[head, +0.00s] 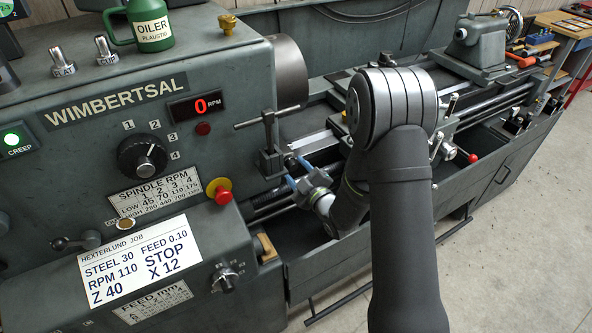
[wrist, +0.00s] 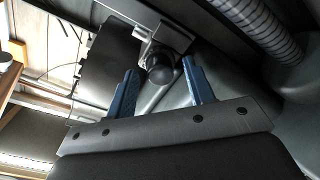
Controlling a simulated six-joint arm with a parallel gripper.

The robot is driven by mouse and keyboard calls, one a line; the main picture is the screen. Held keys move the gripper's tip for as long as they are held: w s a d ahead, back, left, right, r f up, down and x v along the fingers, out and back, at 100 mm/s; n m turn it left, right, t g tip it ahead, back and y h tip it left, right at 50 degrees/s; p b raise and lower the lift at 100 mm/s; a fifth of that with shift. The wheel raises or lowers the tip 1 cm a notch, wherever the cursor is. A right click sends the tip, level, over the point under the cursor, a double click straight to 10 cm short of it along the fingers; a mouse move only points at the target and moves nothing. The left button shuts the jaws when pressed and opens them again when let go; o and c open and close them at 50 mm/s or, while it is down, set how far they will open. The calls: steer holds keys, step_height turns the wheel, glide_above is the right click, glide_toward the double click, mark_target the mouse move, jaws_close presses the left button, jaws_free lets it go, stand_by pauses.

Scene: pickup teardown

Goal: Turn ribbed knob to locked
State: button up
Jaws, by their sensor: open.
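My gripper (head: 296,173) is open, its two blue fingers pointing at the clamp block with a T-handle (head: 268,140) on the lathe's front. In the wrist view, a dark rounded knob (wrist: 160,70) sits between and slightly beyond the blue fingertips of my gripper (wrist: 160,66), with a visible gap on each side. In the head view the knob is too small to tell clearly beside the fingers.
The lathe headstock (head: 90,110) at left carries a black speed dial (head: 142,158), a red stop button (head: 222,196) and a job card (head: 140,262). A ribbed rod (wrist: 262,28) crosses the upper right of the wrist view. The chip tray (head: 325,262) lies below my gripper.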

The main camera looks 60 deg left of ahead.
steer(key=shift+a, duration=0.3)
steer(key=c, duration=1)
